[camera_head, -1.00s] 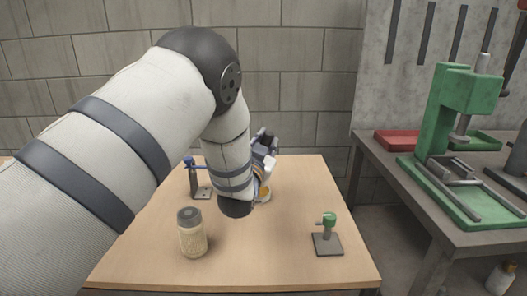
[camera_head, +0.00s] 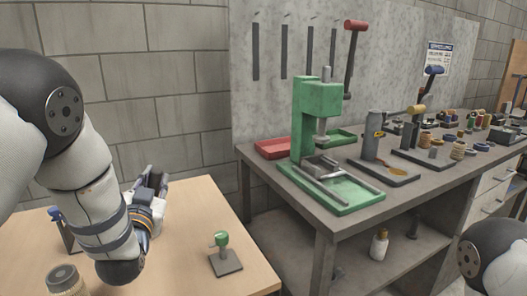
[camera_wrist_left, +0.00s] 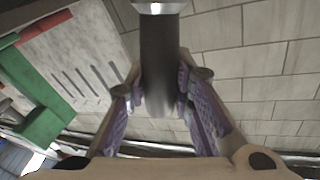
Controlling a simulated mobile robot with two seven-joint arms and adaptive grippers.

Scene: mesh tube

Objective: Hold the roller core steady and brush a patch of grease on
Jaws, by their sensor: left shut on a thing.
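In the left wrist view, my left gripper (camera_wrist_left: 166,100) is shut on a dark grey cylinder (camera_wrist_left: 160,45) with a pale metal collar at the frame's top edge. I cannot tell whether this is the roller core or a brush handle; its far end is out of frame. In the head view, my left gripper (camera_head: 152,182) is above the far part of the wooden table and points away from me. What it holds is hard to make out there. My right gripper is out of view. I cannot single out a grease patch or the brush with certainty.
The grey bench on the right carries a green press (camera_head: 303,115), a red tray (camera_head: 272,148) and a grey upright (camera_head: 374,135) on a plate.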

